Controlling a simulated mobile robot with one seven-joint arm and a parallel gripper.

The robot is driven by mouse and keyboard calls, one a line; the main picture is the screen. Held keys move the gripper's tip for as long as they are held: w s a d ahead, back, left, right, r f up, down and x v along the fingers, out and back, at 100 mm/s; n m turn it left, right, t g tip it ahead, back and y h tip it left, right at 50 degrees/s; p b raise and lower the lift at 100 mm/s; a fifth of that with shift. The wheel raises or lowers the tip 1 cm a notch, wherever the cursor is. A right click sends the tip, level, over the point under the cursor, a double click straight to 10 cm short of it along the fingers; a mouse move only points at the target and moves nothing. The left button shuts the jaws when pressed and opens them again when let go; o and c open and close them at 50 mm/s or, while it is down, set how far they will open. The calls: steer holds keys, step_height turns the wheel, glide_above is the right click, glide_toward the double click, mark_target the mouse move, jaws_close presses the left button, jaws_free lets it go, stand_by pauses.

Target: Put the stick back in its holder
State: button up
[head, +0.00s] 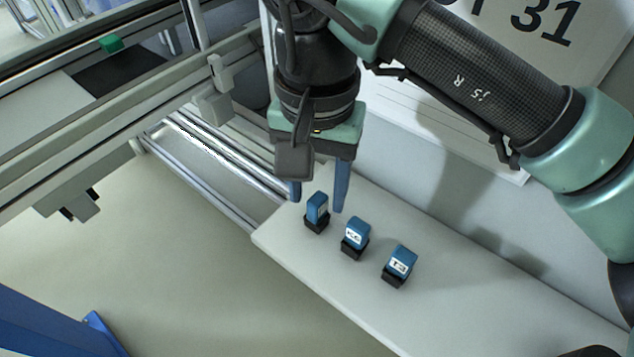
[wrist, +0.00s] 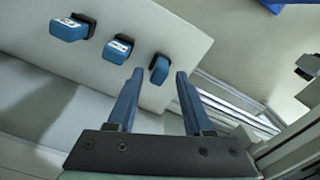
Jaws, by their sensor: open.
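Three blue sticks stand in separate small black holders, in a row on a white shelf (head: 285,238). The left stick (head: 317,206) shows in the wrist view (wrist: 159,70) just between my fingertips. Its black holder (head: 316,226) is beneath it. The middle stick (head: 356,230) and right stick (head: 402,259) have white labels; they show in the wrist view too, as the middle stick (wrist: 117,49) and right stick (wrist: 68,29). My gripper (head: 318,204) is open and points down, one blue finger on each side of the left stick. No finger clearly touches it.
A conveyor frame with metal rails (head: 215,150) runs beside the shelf's left end. A white wall panel with large lettering (head: 545,20) is behind the shelf. The shelf is bare right of the sticks. A blue structure (head: 50,325) stands at lower left.

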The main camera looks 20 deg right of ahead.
mark_target(316, 198)
step_height(316, 198, up, 8)
steer(key=shift+f+p, duration=0.15)
steer(key=shift+p, duration=0.15)
stand_by(0.4)
